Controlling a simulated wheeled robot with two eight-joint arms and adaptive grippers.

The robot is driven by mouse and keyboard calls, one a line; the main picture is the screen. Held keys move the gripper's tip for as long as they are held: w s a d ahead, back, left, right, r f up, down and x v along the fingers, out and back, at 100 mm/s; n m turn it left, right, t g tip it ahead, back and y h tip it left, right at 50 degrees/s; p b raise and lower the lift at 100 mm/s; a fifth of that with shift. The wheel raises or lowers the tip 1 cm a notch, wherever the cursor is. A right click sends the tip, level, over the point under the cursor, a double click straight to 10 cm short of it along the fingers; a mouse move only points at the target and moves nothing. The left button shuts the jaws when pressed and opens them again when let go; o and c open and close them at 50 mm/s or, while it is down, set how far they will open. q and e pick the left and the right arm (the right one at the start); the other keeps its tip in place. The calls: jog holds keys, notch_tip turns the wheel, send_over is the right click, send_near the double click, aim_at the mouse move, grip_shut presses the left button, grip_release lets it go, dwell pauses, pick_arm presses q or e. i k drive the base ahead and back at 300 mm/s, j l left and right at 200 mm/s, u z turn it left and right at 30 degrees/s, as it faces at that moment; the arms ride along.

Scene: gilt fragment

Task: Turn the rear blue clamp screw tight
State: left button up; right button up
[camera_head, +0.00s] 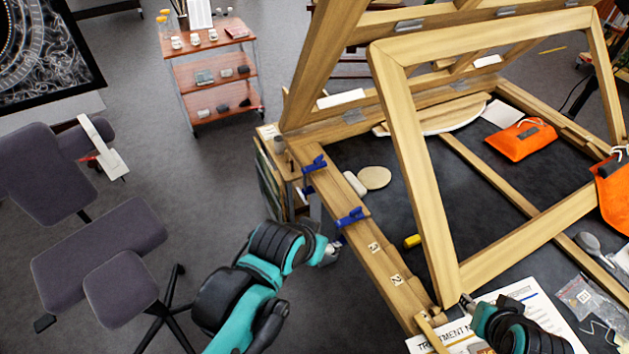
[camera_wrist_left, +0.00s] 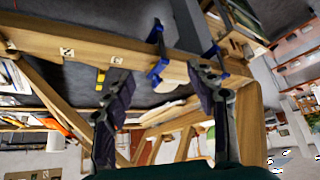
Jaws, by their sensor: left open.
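Two blue clamps grip the wooden side rail (camera_head: 385,268) of the bench. The rear clamp (camera_head: 314,164) is farther along the rail; the front clamp (camera_head: 350,217) is closer to me. My left gripper (camera_head: 333,250) is off the rail's outer side, just below the front clamp. In the left wrist view the left gripper (camera_wrist_left: 160,72) is open and empty, its fingers spread. The front clamp (camera_wrist_left: 156,50) shows between the fingertips, and the rear clamp (camera_wrist_left: 209,50) beside the right finger. My right gripper (camera_head: 467,302) is at the picture frame's lower corner; its fingers are mostly hidden.
A wooden picture frame (camera_head: 418,170) stands tilted over the bench. Orange pouches (camera_head: 520,139), a yellow cylinder (camera_head: 412,241) and a printed sheet (camera_head: 535,300) lie on the bench. A purple chair (camera_head: 120,240) and a trolley (camera_head: 215,75) stand left; floor between them is clear.

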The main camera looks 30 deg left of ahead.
aim_at(316, 161)
jog(key=k+j+u, duration=0.15)
jog(key=k+u, duration=0.3)
jog(key=k, duration=0.2)
jog(key=i+j+u, duration=0.1)
jog(key=i+u, duration=0.15)
jog(key=u, duration=0.15)
jog(key=i+u, duration=0.55)
jog(key=u, duration=0.2)
jog(key=i+l, duration=0.1)
